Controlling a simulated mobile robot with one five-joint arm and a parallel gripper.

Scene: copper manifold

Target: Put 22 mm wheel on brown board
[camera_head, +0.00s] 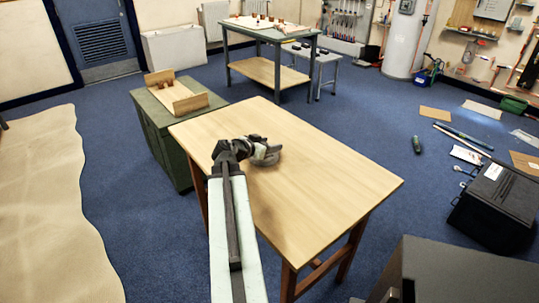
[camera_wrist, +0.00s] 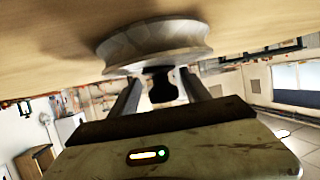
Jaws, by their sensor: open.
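A grey grooved wheel (camera_wrist: 155,42) fills the upper middle of the wrist view, against the light wooden table top (camera_wrist: 45,40). In the head view the grey wheel (camera_head: 268,160) shows on the wooden table (camera_head: 320,185), partly hidden by my gripper (camera_head: 258,150). My gripper (camera_wrist: 160,82) is open, its two fingers reaching toward the wheel's near side. A dark piece shows between them; whether the fingers touch the wheel I cannot tell. Flat brown boards lie on the floor at the right, one farther back (camera_head: 435,113) and one near the right edge (camera_head: 526,163); I cannot tell which is meant.
A green cabinet (camera_head: 168,125) with a wooden tray (camera_head: 180,97) stands left of the table. A grey workbench (camera_head: 268,72) is behind. A black case (camera_head: 497,205) stands at the right. Open blue floor (camera_head: 385,135) lies right of the table.

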